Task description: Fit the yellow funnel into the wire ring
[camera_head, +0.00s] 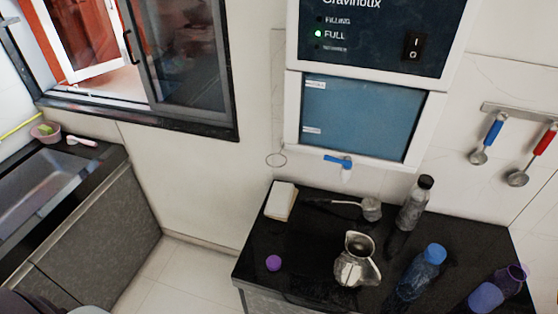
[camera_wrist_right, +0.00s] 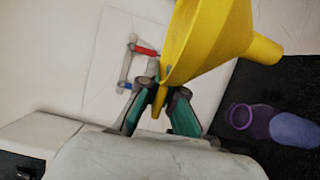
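The yellow funnel (camera_wrist_right: 210,35) is in the right wrist view, tilted, with its wide mouth toward the upper left and its spout pointing right. My right gripper (camera_wrist_right: 160,92) is shut on a narrow yellow tab at the funnel's rim, between its teal finger pads. The thin wire ring (camera_head: 276,160) sticks out to the left of the white water dispenser's lower part in the head view, above the counter's back left corner. It looks empty. The funnel and both grippers are outside the head view, so the distance from funnel to ring cannot be told.
A blue tap (camera_head: 340,161) projects right of the ring. Two ladles hang on the right wall (camera_head: 488,138).

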